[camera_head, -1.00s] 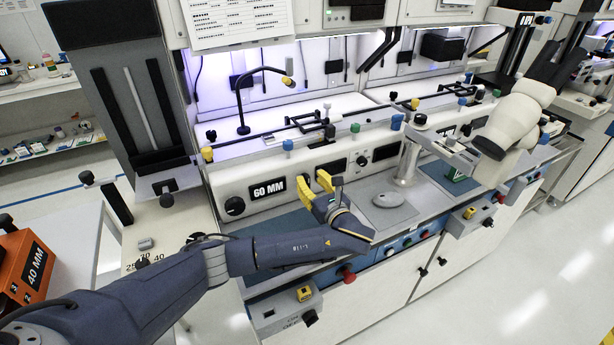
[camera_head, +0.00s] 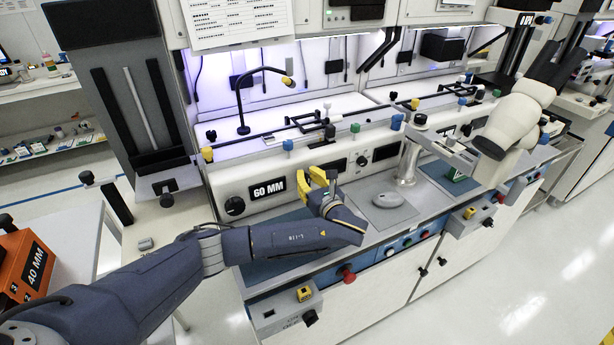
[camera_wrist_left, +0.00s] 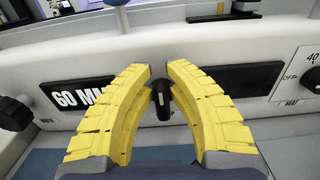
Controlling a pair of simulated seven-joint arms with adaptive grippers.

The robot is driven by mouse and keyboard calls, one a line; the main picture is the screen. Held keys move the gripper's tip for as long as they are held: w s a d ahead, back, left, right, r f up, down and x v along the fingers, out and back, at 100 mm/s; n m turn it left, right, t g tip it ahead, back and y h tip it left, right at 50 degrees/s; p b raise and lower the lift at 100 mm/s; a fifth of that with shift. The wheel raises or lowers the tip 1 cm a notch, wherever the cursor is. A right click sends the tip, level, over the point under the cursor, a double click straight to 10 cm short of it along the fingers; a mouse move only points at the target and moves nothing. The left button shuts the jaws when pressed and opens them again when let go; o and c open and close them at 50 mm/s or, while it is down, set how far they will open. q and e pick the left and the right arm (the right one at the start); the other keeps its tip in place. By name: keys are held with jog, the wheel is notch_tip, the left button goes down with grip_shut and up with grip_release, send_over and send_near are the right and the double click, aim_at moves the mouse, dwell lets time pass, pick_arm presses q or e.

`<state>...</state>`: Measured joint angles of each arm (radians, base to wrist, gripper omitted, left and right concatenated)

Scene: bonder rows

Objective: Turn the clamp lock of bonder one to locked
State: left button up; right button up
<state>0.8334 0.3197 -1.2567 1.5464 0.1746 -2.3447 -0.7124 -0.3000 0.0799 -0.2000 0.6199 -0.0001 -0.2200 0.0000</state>
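My left gripper (camera_head: 325,174) has yellow fingers and is in front of the bonder's white front panel (camera_head: 215,184), right of the 60 MM label (camera_head: 268,188). In the left wrist view, my left gripper (camera_wrist_left: 159,68) is open, with a gap between its curved fingertips. A small black knob (camera_wrist_left: 161,101) with a white mark shows between the fingers, close to the panel. I cannot tell whether they touch it. No label for this knob is readable, and my gripper seems to hide it in the head view. My right gripper is not in view.
A larger black knob (camera_head: 234,206) is at the panel's left end. A grey rounded object (camera_head: 388,199) lies on the bench right of my gripper. A bent lamp (camera_head: 243,100) and rail stand behind. A control box (camera_head: 286,308) projects at the bench front.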

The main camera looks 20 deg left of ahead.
aim_at(295, 180)
pick_arm(q)
grip_shut()
jog(key=shift+s+n, duration=0.1)
jog(key=shift+n, duration=0.2)
jog(key=n, duration=0.4)
jog(key=s+a+f+n, duration=0.1)
jog(key=n, duration=0.4)
jog(key=a+f+n, duration=0.1)
jog(key=n, duration=0.3)
jog(key=shift+s, duration=0.3)
jog(key=shift+f+n, duration=0.2)
jog(key=shift+n, duration=0.85)
jog(key=shift+f+n, duration=0.15)
jog(key=shift+n, duration=0.9)
jog(key=o, duration=0.7)
grip_release()
